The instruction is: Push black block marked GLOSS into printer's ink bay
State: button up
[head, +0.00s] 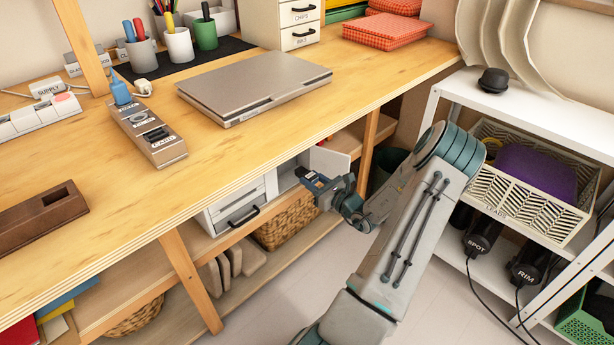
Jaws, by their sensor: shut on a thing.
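The white printer (222,212) stands on the shelf under the workbench. A white flap (330,162) stands open at its right end, and an opening beside it is partly behind my gripper. My gripper (308,180) is in front of this opening, below the bench edge, and is shut on a small dark thing. This appears to be the black block, but it is mostly hidden by the fingers and no GLOSS marking can be read. I cannot tell whether the block touches the bay.
The workbench edge (240,145) overhangs the printer. A wooden leg (370,140) stands just right of the flap. A wicker basket (285,228) sits below the printer. A white rack (530,112) with a cream basket (540,207) stands at right. Pale floor lies between.

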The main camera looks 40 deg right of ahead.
aim_at(297, 170)
jog(key=shift+w+a+b, duration=0.25)
jog(key=shift+w+b, duration=0.25)
jog(key=shift+w, duration=0.75)
jog(key=shift+w+a+b, duration=0.1)
jog(key=shift+w+b, duration=0.6)
jog(key=shift+w, duration=1.25)
jog(key=shift+w+r+p, duration=0.1)
jog(key=shift+w+p, duration=0.05)
jog(key=shift+p, duration=0.65)
jog(key=shift+w+a+p, duration=0.15)
jog(key=shift+w+p, duration=0.15)
jog(key=shift+w, duration=1.4)
dwell(2.3)
